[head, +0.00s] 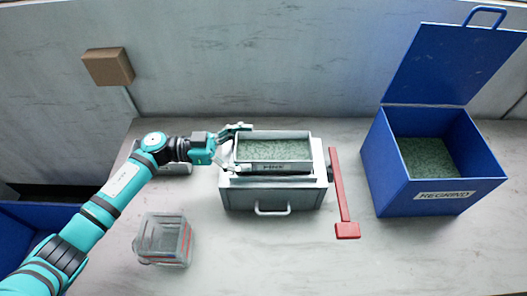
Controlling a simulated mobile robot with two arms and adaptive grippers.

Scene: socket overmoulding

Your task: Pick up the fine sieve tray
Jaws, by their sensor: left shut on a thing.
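The fine sieve tray (271,166) is a grey rectangular tray with a dark label on its front wall and green-grey granules inside. It is on or just above the pale sieve box (240,196), which has a front handle; I cannot tell whether there is a gap between them. My left gripper (236,149) reaches in from the left and is shut on the tray's left end, with one finger near the back left corner and one near the front left corner. The tray looks level. My right gripper is not in view.
A red lever (340,195) stands along the box's right side. An open blue REGRIND bin (440,198) with granules is at the right. A clear container (164,241) is at the front left. Another grey item (177,168) is partly hidden behind my left arm. The front right of the bench is clear.

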